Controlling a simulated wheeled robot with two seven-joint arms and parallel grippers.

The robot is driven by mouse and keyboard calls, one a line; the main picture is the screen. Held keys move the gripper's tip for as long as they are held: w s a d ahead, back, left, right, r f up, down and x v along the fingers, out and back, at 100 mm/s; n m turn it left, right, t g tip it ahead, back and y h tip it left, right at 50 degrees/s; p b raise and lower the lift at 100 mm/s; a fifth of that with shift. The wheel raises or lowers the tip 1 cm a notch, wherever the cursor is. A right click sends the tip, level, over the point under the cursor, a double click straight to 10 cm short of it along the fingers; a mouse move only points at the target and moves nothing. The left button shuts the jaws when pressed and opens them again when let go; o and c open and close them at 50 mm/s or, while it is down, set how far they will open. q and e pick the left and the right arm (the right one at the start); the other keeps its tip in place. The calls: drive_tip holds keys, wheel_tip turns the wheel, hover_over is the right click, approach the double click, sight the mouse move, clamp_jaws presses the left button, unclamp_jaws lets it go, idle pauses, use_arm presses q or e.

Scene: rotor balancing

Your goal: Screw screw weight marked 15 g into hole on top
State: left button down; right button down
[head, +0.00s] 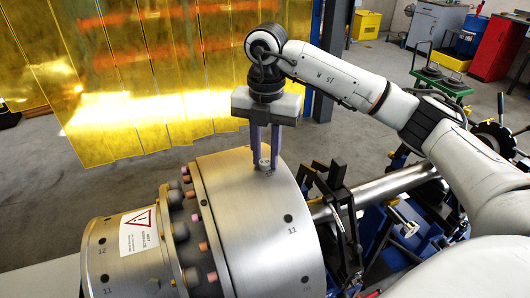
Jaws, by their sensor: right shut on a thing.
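My right gripper (264,165) points straight down over the top of the large metal rotor drum (245,230). Its two purple-grey fingers are shut on a small metal screw weight (265,162) at the drum's upper surface. The weight's marking is too small to read. The hole on top is hidden beneath the weight and fingertips, so I cannot tell how deep the weight sits. Other dark holes show lower on the drum, one near the number 11 (288,218). My left gripper is not in view.
Colored bolt heads ring the flange left of the drum, beside a smaller cylinder with a warning label (139,232). A shaft (385,187) and a black and blue stand (340,215) lie to the right. A yellow strip curtain (130,80) hangs behind. Grey floor is open at the left.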

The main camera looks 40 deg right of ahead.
sight(266, 161)
drive_tip(key=shift+s+a+f+m, duration=0.1)
drive_tip(key=shift+s+f+m, duration=0.1)
drive_tip(key=shift+m, duration=0.7)
drive_tip(key=c, duration=1.4)
unclamp_jaws()
drive_tip(key=shift+r+m, duration=0.1)
drive_tip(key=shift+m, duration=0.2)
drive_tip(key=shift+c, duration=0.2)
drive_tip(key=shift+w, duration=0.1)
drive_tip(key=shift+r, duration=0.1)
drive_tip(key=shift+c, duration=0.9)
drive_tip(key=shift+r, duration=3)
